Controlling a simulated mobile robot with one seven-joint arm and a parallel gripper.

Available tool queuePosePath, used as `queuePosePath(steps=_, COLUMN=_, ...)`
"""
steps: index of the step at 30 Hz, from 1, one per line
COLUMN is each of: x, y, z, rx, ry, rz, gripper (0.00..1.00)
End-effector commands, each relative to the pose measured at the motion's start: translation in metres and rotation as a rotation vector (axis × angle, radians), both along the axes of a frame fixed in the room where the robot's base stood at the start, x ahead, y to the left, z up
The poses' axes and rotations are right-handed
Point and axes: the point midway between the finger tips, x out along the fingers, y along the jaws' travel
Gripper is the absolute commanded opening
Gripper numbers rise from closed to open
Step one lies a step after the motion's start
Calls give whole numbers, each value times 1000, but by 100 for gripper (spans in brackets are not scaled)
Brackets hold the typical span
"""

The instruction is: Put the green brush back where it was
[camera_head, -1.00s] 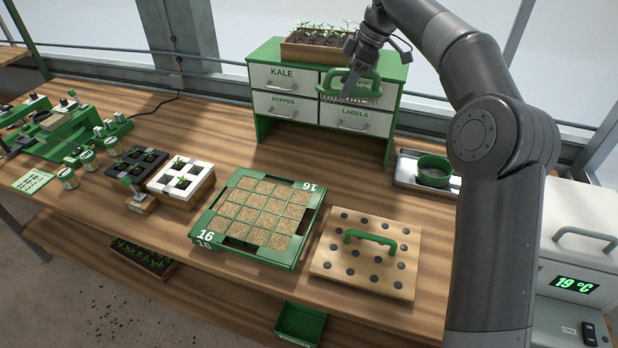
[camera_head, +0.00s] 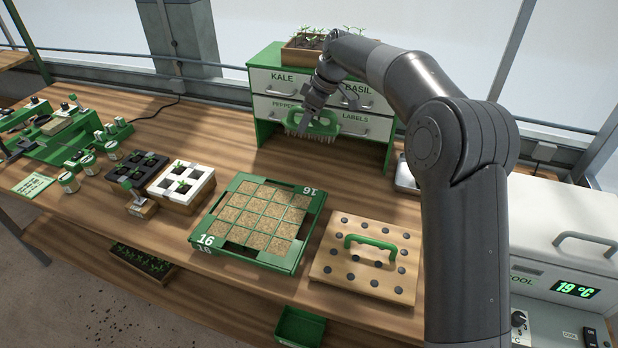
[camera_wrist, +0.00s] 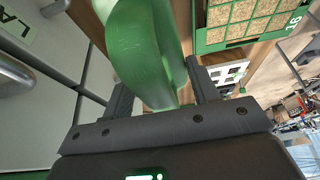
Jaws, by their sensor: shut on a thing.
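The green brush (camera_head: 322,126) has a green handle and pale bristles pointing down. It hangs in front of the lower drawers of the cabinet in the head view, above the bench. My gripper (camera_head: 314,104) is shut on its handle from above. In the wrist view the green brush (camera_wrist: 145,45) fills the middle, between the two dark fingers of my gripper (camera_wrist: 160,100). The brush's underside and bristles are hidden in the wrist view.
The drawer cabinet (camera_head: 259,78) stands behind the brush. The seed tray (camera_head: 299,224) and the dibber board (camera_head: 322,262) lie in front. Bare bench (camera_head: 222,140) lies left of the cabinet. My arm hides most of the metal tray (camera_head: 404,176) at right.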

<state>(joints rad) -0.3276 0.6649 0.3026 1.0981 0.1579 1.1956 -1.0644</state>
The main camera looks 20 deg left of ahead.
Motion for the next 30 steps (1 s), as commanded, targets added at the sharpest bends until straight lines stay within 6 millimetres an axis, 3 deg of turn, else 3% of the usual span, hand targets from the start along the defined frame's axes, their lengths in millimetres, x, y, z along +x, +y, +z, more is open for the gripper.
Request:
queuePosePath(steps=12, x=0, y=0, z=-98, rx=-1, ry=2, rz=0, gripper=33)
queuePosePath(steps=19, x=0, y=-1, z=-118, rx=0, ry=2, rz=-1, gripper=33)
queuePosePath(steps=25, x=0, y=0, z=-154, rx=-1, ry=4, rz=-1, gripper=33)
queuePosePath(steps=30, x=0, y=0, z=-171, rx=0, ry=0, rz=0, gripper=33)
